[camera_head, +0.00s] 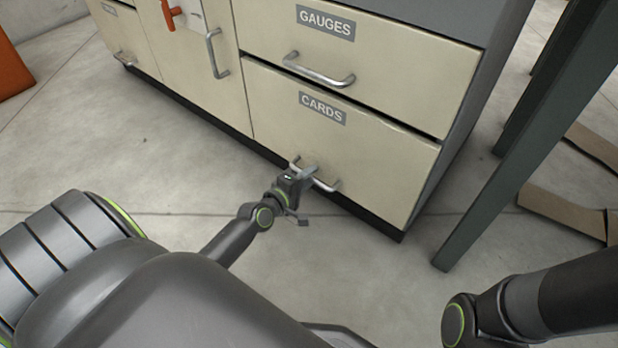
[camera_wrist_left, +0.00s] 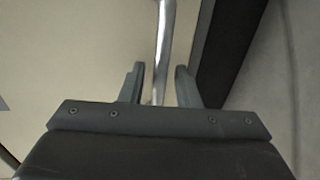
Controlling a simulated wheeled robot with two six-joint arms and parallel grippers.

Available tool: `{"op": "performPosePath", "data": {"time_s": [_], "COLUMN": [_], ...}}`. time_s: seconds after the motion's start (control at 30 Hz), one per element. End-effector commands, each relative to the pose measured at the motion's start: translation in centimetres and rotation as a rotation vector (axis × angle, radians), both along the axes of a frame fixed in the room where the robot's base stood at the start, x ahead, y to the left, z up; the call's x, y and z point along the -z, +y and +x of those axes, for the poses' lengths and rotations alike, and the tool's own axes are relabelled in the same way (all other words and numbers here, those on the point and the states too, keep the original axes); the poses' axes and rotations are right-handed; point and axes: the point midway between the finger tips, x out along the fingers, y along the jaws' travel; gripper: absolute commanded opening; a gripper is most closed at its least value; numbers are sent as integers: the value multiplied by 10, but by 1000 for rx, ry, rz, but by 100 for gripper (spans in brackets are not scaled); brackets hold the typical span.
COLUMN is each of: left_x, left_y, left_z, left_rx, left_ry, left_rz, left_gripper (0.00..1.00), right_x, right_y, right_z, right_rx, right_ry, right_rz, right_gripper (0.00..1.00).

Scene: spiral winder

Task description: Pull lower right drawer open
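The lower right drawer (camera_head: 390,165), a cream front labelled CARDS, looks flush with the cabinet in the head view. Its metal bar handle (camera_head: 327,185) is partly hidden by my left gripper (camera_head: 304,175). In the left wrist view the handle (camera_wrist_left: 164,35) runs between the two fingers of my left gripper (camera_wrist_left: 160,72). Gaps show on both sides of the bar, so the fingers are open around it. Whether either finger touches the bar is hard to tell. My right arm shows at the lower right of the head view, but its gripper is out of frame.
The GAUGES drawer (camera_head: 385,65) above looks shut. A cupboard door (camera_head: 190,60) with a vertical handle is to its left. A dark green post (camera_head: 505,165) stands right of the cabinet. The concrete floor (camera_head: 170,165) before the cabinet is clear apart from my arm.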

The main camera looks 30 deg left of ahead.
Motion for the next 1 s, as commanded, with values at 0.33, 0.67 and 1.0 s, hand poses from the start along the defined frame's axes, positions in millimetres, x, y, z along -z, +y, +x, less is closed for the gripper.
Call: {"op": "performPosePath", "data": {"time_s": [0.33,0.67,1.0], "left_x": [1,1,1], "left_y": [0,0,0], "left_z": [5,5,3], "left_rx": [0,0,0], "left_ry": [0,0,1], "left_rz": [1,1,1], "left_gripper": [30,0,0], "right_x": [0,0,0], "right_y": [0,0,0], "right_z": [0,-1,-1], "right_rx": [-3,-4,-3], "right_ry": [-1,-3,-4], "right_rz": [2,3,2], "right_gripper": [36,36,36]}}
